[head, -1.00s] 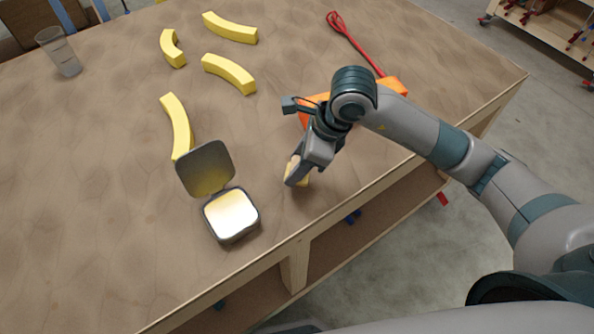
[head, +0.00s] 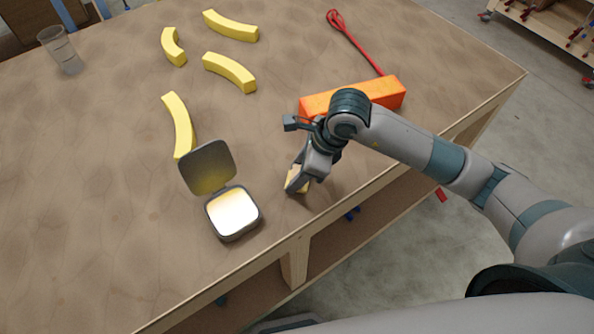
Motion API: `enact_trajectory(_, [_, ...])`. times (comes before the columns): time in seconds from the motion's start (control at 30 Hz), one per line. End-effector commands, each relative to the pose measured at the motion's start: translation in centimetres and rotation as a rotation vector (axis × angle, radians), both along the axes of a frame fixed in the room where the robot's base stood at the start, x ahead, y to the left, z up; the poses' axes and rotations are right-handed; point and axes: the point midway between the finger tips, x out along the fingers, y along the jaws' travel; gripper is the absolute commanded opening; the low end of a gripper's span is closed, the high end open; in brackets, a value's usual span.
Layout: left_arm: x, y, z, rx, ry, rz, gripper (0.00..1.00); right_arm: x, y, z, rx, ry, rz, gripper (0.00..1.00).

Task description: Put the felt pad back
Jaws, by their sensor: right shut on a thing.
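My right gripper (head: 297,188) is shut on a small pale-yellow piece, apparently the felt pad (head: 295,180), low over the table near its front edge. The fingers hide much of the piece, and I cannot tell whether it touches the table. To the left of the gripper stands an open grey case (head: 239,236) with a bright, pale inside. Its grey lid (head: 208,168) is tipped up at the back. My left gripper is not in view.
Several yellow curved blocks (head: 230,72) lie at the back left of the table (head: 90,190). An orange block (head: 385,92) lies behind my right arm, with a red whisk-like tool (head: 352,40) beyond it. A clear cup (head: 62,52) stands far left.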

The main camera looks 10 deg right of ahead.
Motion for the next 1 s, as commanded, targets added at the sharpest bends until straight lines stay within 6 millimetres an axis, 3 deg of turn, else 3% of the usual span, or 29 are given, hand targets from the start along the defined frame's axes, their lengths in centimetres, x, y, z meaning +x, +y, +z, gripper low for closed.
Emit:
enact_trajectory(0.07, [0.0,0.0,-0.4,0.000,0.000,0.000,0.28,0.0,0.0,-0.3,0.000,0.000,0.000,0.24])
enact_trajectory(0.1, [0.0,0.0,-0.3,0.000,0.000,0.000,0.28,0.0,0.0,-0.2,0.000,0.000,0.000,0.49])
enact_trajectory(0.17, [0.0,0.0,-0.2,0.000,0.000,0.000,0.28,0.0,0.0,-0.2,0.000,0.000,0.000,0.61])
enact_trajectory(0.67, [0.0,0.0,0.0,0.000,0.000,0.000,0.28,0.0,-0.1,0.3,0.001,-0.001,0.000,0.61])
enact_trajectory(1.0, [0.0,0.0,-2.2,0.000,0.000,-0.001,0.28,-0.7,-1.8,4.6,-0.001,-0.007,0.000,0.61])
